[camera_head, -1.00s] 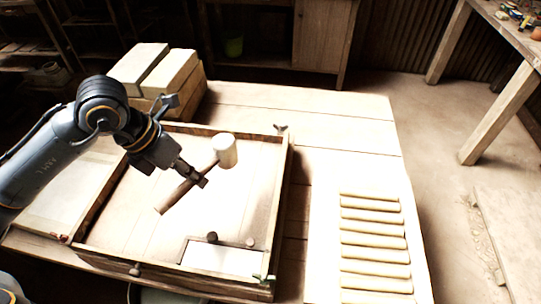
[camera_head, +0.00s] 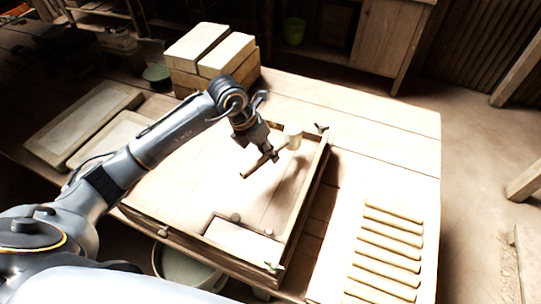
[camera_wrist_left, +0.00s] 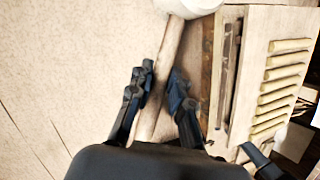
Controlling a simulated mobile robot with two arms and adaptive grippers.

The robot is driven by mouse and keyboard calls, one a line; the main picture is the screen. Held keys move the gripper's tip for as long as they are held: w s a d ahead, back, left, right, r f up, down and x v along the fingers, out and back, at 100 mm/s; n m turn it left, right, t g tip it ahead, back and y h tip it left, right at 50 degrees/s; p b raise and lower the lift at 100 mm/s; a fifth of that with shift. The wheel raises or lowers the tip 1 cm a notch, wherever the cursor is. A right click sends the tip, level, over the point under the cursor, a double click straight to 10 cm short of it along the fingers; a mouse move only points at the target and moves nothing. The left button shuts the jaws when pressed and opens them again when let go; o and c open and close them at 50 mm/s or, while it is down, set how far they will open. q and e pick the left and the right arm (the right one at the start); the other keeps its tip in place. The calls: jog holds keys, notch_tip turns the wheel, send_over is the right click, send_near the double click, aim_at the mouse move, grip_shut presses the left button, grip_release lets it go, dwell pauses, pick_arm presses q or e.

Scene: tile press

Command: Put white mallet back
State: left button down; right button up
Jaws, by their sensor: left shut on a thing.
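The white mallet (camera_head: 292,137) has a pale round head and a brown wooden handle. My left gripper (camera_head: 272,156) is shut on the handle and holds the mallet over the far right part of the shallow wooden frame (camera_head: 318,172). In the left wrist view the handle (camera_wrist_left: 163,85) runs between the two fingers of the left gripper (camera_wrist_left: 160,88), and the head (camera_wrist_left: 190,5) is cut off by the top edge. I cannot tell how high the mallet is above the board. My right gripper is not in view.
A ribbed rack of pale rods (camera_head: 385,250) lies on the table right of the frame. Stacked pale blocks (camera_head: 212,55) stand behind. A pale panel (camera_head: 85,125) lies at left. A white rectangular plate (camera_head: 243,240) lies in the frame's near corner. A bucket (camera_head: 185,268) stands below the near edge.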

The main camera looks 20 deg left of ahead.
pick_arm(q)
jog(key=shift+w+f, duration=0.2)
jog(key=shift+f, duration=0.05)
jog(key=x, duration=0.1)
jog(key=p+x, duration=0.1)
jog(key=x, duration=0.1)
jog(key=shift+s+a+f+p, duration=0.1)
jog(key=shift+a+f+p, duration=0.15)
jog(key=shift+f+p, duration=0.1)
jog(key=shift+f+b, duration=0.25)
jog(key=shift+b, duration=0.05)
jog(key=c, duration=1.2)
grip_release()
